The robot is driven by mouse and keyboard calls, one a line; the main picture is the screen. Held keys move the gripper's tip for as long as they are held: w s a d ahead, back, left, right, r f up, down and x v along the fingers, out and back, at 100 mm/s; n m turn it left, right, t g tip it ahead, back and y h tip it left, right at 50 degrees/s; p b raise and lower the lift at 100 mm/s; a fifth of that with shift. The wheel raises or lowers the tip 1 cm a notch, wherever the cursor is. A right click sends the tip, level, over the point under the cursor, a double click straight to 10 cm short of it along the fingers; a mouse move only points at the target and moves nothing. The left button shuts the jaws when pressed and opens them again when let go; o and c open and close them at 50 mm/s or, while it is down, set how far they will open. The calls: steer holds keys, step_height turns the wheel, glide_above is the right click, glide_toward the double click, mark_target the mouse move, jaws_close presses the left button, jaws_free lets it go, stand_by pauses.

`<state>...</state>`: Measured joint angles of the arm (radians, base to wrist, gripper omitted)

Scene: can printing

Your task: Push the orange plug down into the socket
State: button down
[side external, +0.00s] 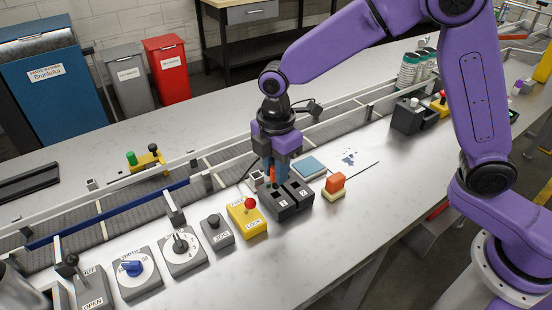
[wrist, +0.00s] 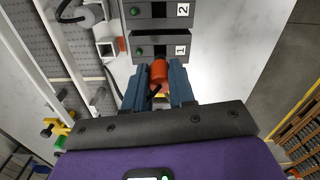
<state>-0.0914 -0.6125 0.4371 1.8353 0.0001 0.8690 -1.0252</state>
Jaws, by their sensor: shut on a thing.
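The orange plug (wrist: 160,71) is between the two blue fingers of my gripper (wrist: 158,84) in the wrist view; the fingers are shut on it. A dark part shows below the orange in that view. In the side external view my gripper (side external: 274,168) points down over the left part of the black socket block (side external: 290,207). The block has two sections labelled 1 and 2. In the wrist view the plug is at the near edge of socket 1 (wrist: 150,49), with socket 2 (wrist: 152,12) beyond. How deep the plug sits is hidden.
An orange block on a cream base (side external: 334,190) stands right of the socket block. A blue-topped pad (side external: 309,167) lies behind it. The yellow LOCK box (side external: 247,218) with a red knob is at left. A conveyor (side external: 185,202) runs behind.

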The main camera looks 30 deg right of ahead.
mark_target(276, 187)
steer(key=shift+f, duration=0.6)
steer(key=shift+f, duration=1.85)
stand_by(1.1)
steer(key=c, duration=0.9)
jaws_free()
steer(key=shift+o, duration=0.2)
step_height(276, 187, up, 18)
steer(key=shift+f, duration=0.25)
steer(key=s+d+f+m, duration=0.3)
steer(key=s+d, duration=0.7)
steer(key=s, duration=0.2)
steer(key=s+d+f+m, duration=0.4)
steer(key=s+d, duration=0.6)
steer(key=s, duration=0.3)
steer(key=shift+f, duration=0.3)
